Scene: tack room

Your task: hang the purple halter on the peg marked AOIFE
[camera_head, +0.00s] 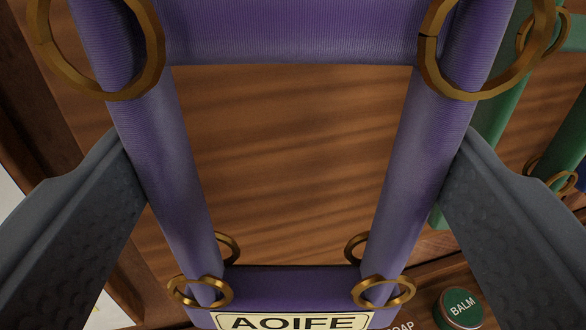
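The purple halter (395,190) fills the middle of the view, with two side straps, an upper band, a lower band and brass rings at the corners. My gripper (293,165) has one grey finger against the outer edge of each side strap, with no gap showing. The straps cover the fingertips. A cream plate reading AOIFE (293,321) shows at the bottom edge, in front of the lower purple band; I cannot tell whether it is fixed to it. No peg is clearly visible.
Brown wood (290,165) shows through the halter. A green halter (503,105) with brass rings is at the right, partly behind my finger. A green tin marked BALM (461,306) is at the lower right, beside partly hidden lettering ending in OAP.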

